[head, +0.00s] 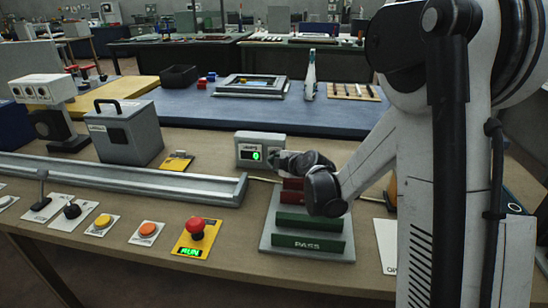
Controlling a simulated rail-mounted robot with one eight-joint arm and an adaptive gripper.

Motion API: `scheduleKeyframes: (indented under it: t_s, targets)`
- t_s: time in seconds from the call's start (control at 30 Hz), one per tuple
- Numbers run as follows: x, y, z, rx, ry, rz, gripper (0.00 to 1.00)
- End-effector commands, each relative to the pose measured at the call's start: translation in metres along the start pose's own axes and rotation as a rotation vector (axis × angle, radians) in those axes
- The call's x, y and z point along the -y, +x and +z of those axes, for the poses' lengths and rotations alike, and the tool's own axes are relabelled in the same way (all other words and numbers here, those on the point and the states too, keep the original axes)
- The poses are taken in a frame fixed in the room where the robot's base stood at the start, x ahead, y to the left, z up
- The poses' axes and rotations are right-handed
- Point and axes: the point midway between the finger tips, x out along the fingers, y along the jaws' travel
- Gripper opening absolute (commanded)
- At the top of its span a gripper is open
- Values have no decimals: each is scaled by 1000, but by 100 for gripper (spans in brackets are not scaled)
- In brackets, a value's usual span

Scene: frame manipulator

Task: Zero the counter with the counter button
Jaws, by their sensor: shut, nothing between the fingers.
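The counter (248,141) is a small grey box on the wooden bench with a lit green display, which seems to read 0. No counter button can be made out; part of the box's right front is covered by my gripper. My dark gripper (280,160) reaches in from the right, its tip at the counter's lower right front. It is shut and empty. Whether it touches the box cannot be told.
A grey stand with red and green bars marked PASS (305,243) lies under my wrist. A red emergency button (195,226) with a lit RUN sign, orange and yellow buttons, and a long metal rail (120,180) are to the left. A grey handled box (127,132) stands behind the rail.

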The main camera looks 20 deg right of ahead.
Motion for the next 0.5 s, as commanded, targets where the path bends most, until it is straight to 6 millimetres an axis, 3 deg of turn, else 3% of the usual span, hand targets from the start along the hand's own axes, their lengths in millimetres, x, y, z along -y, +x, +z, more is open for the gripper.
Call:
scheduleKeyframes:
  t_s: [0.5]
  targets:
    - [4, -5, -4, -1, -1, 0, 0]
